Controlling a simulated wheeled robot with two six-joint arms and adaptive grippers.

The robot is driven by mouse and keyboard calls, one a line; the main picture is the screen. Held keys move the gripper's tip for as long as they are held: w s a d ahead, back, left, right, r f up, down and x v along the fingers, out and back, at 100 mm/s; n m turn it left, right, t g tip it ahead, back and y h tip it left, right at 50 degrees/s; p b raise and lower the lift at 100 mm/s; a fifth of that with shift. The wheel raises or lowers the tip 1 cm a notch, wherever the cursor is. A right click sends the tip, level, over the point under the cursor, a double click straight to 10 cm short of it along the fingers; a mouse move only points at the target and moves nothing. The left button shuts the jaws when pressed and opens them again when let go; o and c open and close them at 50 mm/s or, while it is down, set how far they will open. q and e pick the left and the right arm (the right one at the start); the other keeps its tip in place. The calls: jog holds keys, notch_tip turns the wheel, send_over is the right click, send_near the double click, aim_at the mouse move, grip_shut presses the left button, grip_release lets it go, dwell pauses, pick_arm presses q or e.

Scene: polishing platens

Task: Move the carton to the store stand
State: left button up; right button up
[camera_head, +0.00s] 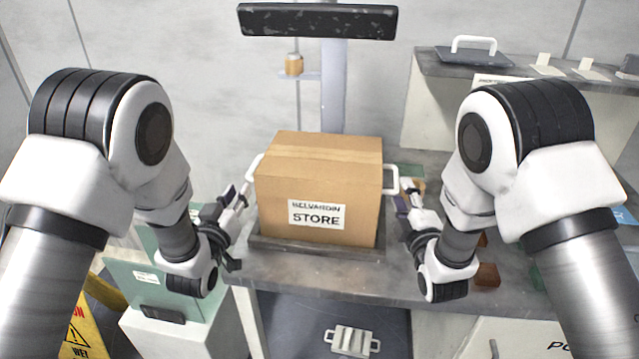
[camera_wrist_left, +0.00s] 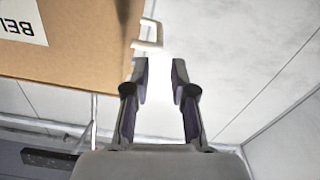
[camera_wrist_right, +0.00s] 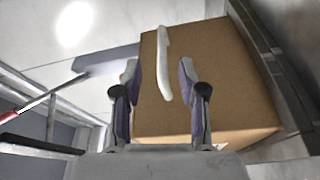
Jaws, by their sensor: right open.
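The brown carton (camera_head: 318,185), labelled "STORE", sits upright in a shallow dark tray (camera_head: 315,250) on the grey bench. It has a white handle on each side. My left gripper (camera_head: 243,190) is open beside the carton's left side; in the left wrist view the left handle (camera_wrist_left: 148,34) lies just ahead of the fingertips (camera_wrist_left: 159,66). My right gripper (camera_head: 404,190) is open by the carton's right side; in the right wrist view the right handle (camera_wrist_right: 162,65) shows between the fingers, and I cannot tell whether they touch it. I cannot identify the store stand by any label.
A side bench (camera_head: 540,75) at the back right carries a dark plate with a white handle (camera_head: 473,50). A white pedestal (camera_head: 180,335) and a yellow wet-floor sign (camera_head: 85,325) stand at the lower left. Small brown blocks (camera_head: 487,275) lie right of my right gripper.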

aim_at(249, 173)
pick_arm(q)
jog(key=w, duration=0.2)
jog(key=w+d, duration=0.1)
jog(key=w, duration=0.5)
jog(key=shift+w+d+f, duration=0.15)
jog(key=shift+d, duration=0.05)
pick_arm(e)
jog(key=w, duration=0.8)
jog(key=shift+w+a, duration=0.1)
jog(key=shift+a, duration=0.25)
pick_arm(q)
jog(key=c, duration=0.3)
pick_arm(e)
jog(key=shift+r, duration=0.1)
jog(key=c, duration=0.3)
pick_arm(q)
grip_shut()
pick_arm(e)
grip_shut()
